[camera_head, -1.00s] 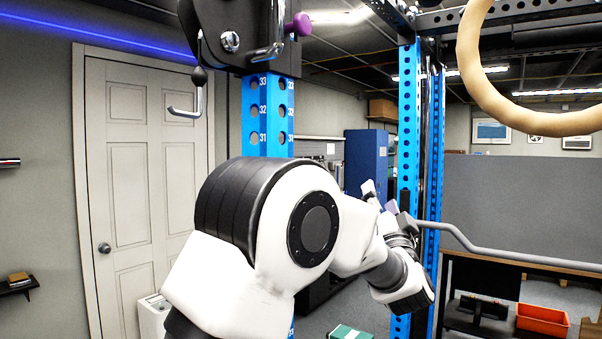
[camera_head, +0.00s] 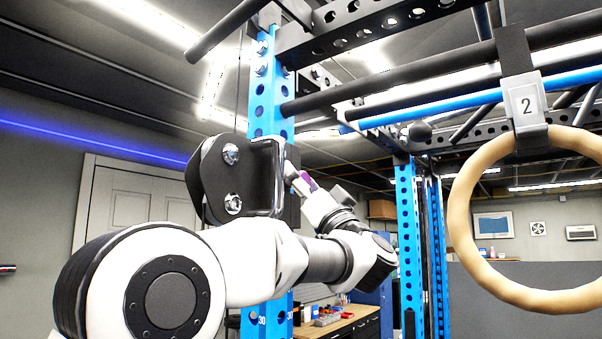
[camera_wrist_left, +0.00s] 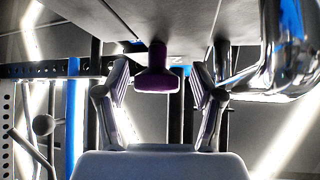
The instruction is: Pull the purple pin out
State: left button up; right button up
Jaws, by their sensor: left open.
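The purple pin (camera_head: 309,184) sticks out of the side of a black bracket (camera_head: 264,180) on the blue rack upright. In the left wrist view the purple knob (camera_wrist_left: 157,82) hangs from a dark housing, near the middle. My left gripper (camera_head: 298,179) is up at the bracket, and its fingers partly hide the pin in the head view. In the left wrist view its two fingers (camera_wrist_left: 160,95) are apart, one on each side of the knob, with visible gaps between. My right gripper is in neither view.
A shiny metal hook (camera_wrist_left: 290,60) is close to the right finger in the left wrist view. A wooden ring (camera_head: 462,215) hangs at the right. Black bars (camera_head: 390,85) cross overhead. A second blue upright (camera_head: 406,225) stands farther back.

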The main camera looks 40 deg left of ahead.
pick_arm(q)
jog(key=shift+w+f, duration=0.1)
jog(key=shift+w, duration=0.05)
jog(key=shift+c, duration=0.6)
jog(key=shift+w+d, duration=0.1)
jog(key=shift+d, duration=0.05)
jog(key=c, duration=0.6)
grip_shut()
jog(key=shift+d, duration=1.05)
jog(key=o, duration=0.7)
grip_release()
jog(key=shift+d, duration=0.15)
